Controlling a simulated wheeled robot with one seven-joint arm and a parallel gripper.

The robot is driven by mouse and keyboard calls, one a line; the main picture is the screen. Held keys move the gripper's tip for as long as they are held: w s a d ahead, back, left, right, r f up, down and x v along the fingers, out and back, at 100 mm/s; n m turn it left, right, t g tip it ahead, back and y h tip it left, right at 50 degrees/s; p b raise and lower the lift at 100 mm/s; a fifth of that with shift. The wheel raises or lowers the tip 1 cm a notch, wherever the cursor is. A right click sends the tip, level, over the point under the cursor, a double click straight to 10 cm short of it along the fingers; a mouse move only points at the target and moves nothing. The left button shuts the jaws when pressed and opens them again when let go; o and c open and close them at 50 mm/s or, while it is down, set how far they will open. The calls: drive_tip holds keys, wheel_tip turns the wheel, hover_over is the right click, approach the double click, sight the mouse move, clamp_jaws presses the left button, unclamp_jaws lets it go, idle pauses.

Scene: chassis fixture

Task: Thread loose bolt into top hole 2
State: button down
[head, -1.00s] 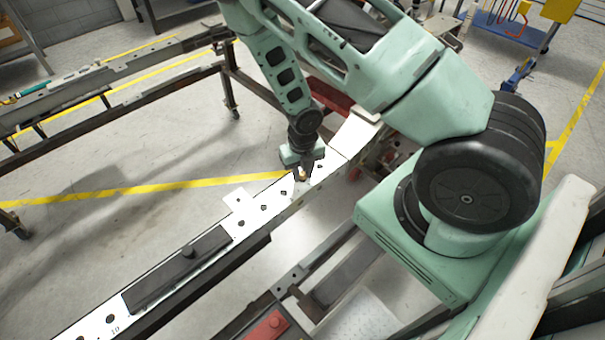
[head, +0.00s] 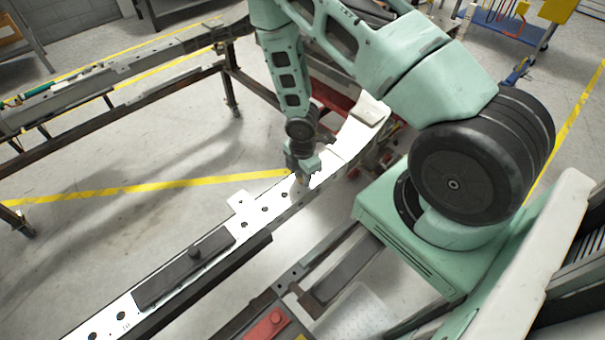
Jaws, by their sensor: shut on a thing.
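The chassis rail (head: 222,232) runs diagonally from lower left to the middle of the head view. Its white top face has several dark holes, among them one hole (head: 284,195) just left of my gripper. My gripper (head: 303,181) points down at the rail's top near its far end. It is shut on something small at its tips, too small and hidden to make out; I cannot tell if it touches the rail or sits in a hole. No loose bolt shows apart from the gripper.
A dark plate with a knob (head: 190,268) lies on the rail's near part. A red part (head: 268,325) sits at the bottom. A second frame rail (head: 110,80) stands at the back left. Open floor (head: 120,220) lies left of the rail.

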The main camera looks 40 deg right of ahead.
drive_tip(key=shift+s+a+f, duration=0.15)
drive_tip(key=shift+f, duration=0.15)
drive_tip(key=m, duration=0.3)
drive_tip(key=shift+m, duration=0.3)
drive_tip(key=m, duration=0.5)
drive_tip(key=shift+f+b, duration=0.15)
drive_tip(key=shift+b, duration=0.15)
drive_tip(key=m, duration=0.6)
drive_tip(key=shift+a, duration=0.1)
drive_tip(key=c, duration=1.1)
unclamp_jaws()
drive_tip(key=shift+f+b, duration=0.1)
drive_tip(key=shift+b, duration=0.2)
drive_tip(key=shift+w+a+r+p, duration=0.1)
drive_tip(key=shift+w+r+p, duration=0.1)
drive_tip(key=shift+r+p, duration=0.3)
drive_tip(key=shift+w+r+p, duration=0.15)
drive_tip(key=shift+r+p, duration=0.25)
drive_tip(key=shift+r, duration=0.1)
drive_tip(key=shift+s+r, duration=0.15)
drive_tip(key=shift+r, duration=0.15)
